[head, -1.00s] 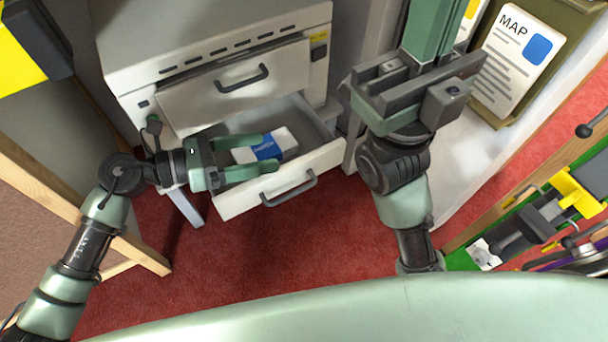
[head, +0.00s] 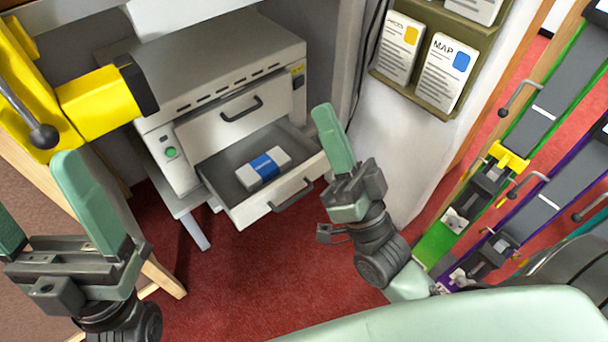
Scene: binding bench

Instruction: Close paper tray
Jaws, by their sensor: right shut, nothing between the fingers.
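The paper tray (head: 237,209) is the lower drawer of a light grey printer-like machine (head: 222,75). It is pulled out, its front tilted towards the lower right in the head view. A white pack of paper with a blue band (head: 264,167) lies inside it. My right gripper (head: 328,108) is shut and empty, pointing up just right of the tray's front; I cannot tell whether it touches the tray. My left gripper (head: 38,190) is open and empty at the lower left, well apart from the tray. The tray handle (head: 291,196) is in clear view.
An upper drawer (head: 237,118) above the tray is closed. A yellow-and-black device (head: 100,97) stands at the left, close to my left gripper. A rack with a MAP leaflet (head: 445,70) hangs at the right. Red floor lies below the tray.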

